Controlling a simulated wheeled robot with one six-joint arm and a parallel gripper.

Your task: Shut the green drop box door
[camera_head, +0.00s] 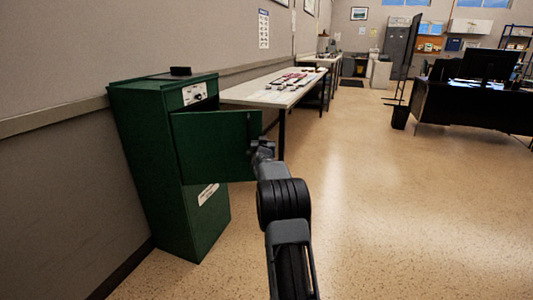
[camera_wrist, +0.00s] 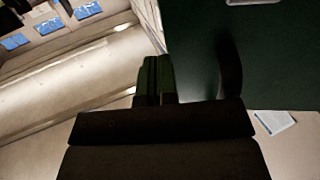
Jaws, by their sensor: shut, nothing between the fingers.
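The green drop box (camera_head: 165,215) stands against the left wall. Its green door (camera_head: 212,148) is open, swung out to the right of the cabinet front. My gripper (camera_head: 258,145) is at the door's free right edge, over or very close to it; I cannot tell whether it touches. In the wrist view the fingers of my gripper (camera_wrist: 154,66) are together and empty, beside the dark green door panel (camera_wrist: 265,65). A dark curved handle (camera_wrist: 231,68) stands out from that panel, just right of the fingers. The cabinet's opening is mostly hidden behind the door.
A small black object (camera_head: 180,71) lies on the box top. A long table (camera_head: 262,98) with small items stands behind the box along the wall. A black desk (camera_head: 465,110) with a monitor and a black bin (camera_head: 400,117) are at the right. The floor (camera_head: 400,220) to the right is clear.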

